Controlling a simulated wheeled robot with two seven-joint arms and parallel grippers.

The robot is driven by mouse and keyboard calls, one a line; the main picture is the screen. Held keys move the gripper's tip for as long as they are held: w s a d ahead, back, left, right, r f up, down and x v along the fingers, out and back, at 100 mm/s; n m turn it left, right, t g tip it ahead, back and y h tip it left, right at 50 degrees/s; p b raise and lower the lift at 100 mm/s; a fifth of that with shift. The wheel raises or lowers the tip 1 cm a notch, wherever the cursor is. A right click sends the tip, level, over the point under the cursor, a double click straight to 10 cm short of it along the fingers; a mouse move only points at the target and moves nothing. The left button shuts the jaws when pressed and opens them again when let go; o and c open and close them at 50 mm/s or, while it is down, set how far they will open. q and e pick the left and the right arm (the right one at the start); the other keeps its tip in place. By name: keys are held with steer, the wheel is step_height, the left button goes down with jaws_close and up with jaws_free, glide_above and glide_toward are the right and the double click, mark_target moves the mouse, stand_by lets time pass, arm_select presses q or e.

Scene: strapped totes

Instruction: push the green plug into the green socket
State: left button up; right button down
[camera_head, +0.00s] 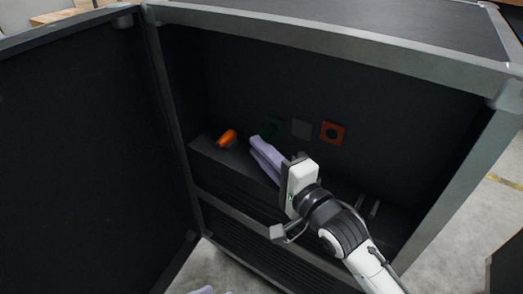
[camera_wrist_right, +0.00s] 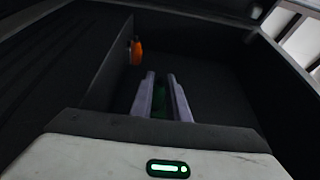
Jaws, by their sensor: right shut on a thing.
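My right gripper (camera_head: 256,147) reaches into the dark open case, its pale lavender fingers pointing toward the back wall. In the right wrist view its fingers (camera_wrist_right: 160,76) are shut on the green plug (camera_wrist_right: 160,100), which shows as a dark green patch between them. The plug is hidden by the fingers in the head view. The green socket (camera_head: 271,127) is a dark green square on the back wall, just beyond the fingertips. A gap between plug and socket cannot be judged. A small lavender piece at the bottom edge of the head view (camera_head: 204,290) looks like my left gripper's finger.
An orange plug (camera_head: 227,138) lies on the ledge (camera_head: 205,152) left of the fingers. A grey square (camera_head: 301,128) and an orange socket (camera_head: 333,133) are right of the green socket. The case's grey frame (camera_head: 172,110) and open door (camera_head: 75,150) bound the left side.

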arm_select(q)
steer(key=shift+r+p, duration=0.45)
arm_select(e)
steer(key=shift+w+d, duration=0.25)
steer(key=shift+w, duration=0.15)
stand_by(0.5)
steer(key=c, duration=1.6)
jaws_free()
